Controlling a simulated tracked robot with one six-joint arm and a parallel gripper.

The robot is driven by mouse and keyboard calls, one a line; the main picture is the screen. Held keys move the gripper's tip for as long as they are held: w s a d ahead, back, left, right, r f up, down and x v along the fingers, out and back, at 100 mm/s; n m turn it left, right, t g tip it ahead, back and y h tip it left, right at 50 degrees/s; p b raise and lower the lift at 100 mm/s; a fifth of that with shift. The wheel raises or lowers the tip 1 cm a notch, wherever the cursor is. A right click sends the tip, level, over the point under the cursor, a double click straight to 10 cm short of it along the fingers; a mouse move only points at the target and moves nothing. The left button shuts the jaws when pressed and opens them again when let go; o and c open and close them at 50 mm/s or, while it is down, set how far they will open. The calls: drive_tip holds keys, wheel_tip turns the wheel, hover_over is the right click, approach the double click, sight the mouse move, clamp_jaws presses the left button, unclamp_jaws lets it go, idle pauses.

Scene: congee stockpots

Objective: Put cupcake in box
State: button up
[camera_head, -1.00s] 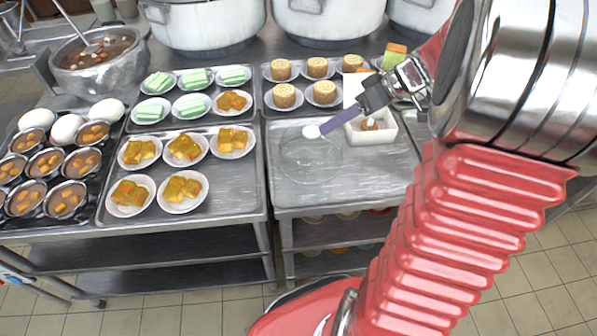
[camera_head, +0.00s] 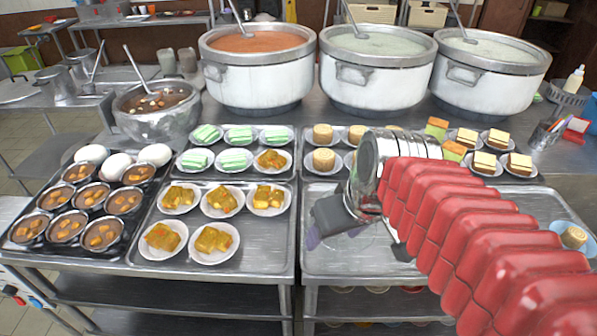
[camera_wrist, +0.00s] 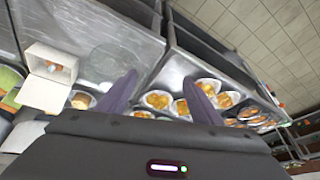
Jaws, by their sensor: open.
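In the wrist view an open white box (camera_wrist: 48,85) stands at left on a metal tray. A small orange-brown item, apparently the cupcake (camera_wrist: 55,67), sits inside it. A clear glass plate or bowl (camera_wrist: 108,64) lies right of the box, with nothing visible on it. My gripper (camera_wrist: 162,76) is open, its purple fingers apart with nothing between them, right of the box. In the head view my gripper (camera_head: 325,232) is low over the right cart's tray, and my arm hides the box.
Plates of yellow cakes (camera_head: 222,200) fill the left tray. Rolled pastries (camera_head: 323,160) stand behind my gripper. Large stockpots (camera_head: 375,65) line the back. A round pastry on a blue plate (camera_head: 573,237) is at far right. The right tray's front (camera_head: 335,262) is bare.

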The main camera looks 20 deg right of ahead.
drive_tip(key=shift+s+a+r+m+t+h, duration=0.25)
drive_tip(key=shift+s+a+m+t, duration=0.1)
drive_tip(key=shift+s, duration=0.35)
drive_tip(key=shift+s+a+r+m+t+h, duration=0.15)
drive_tip(key=shift+s+a+m+t+h, duration=0.15)
drive_tip(key=shift+s, duration=0.4)
idle(0.4)
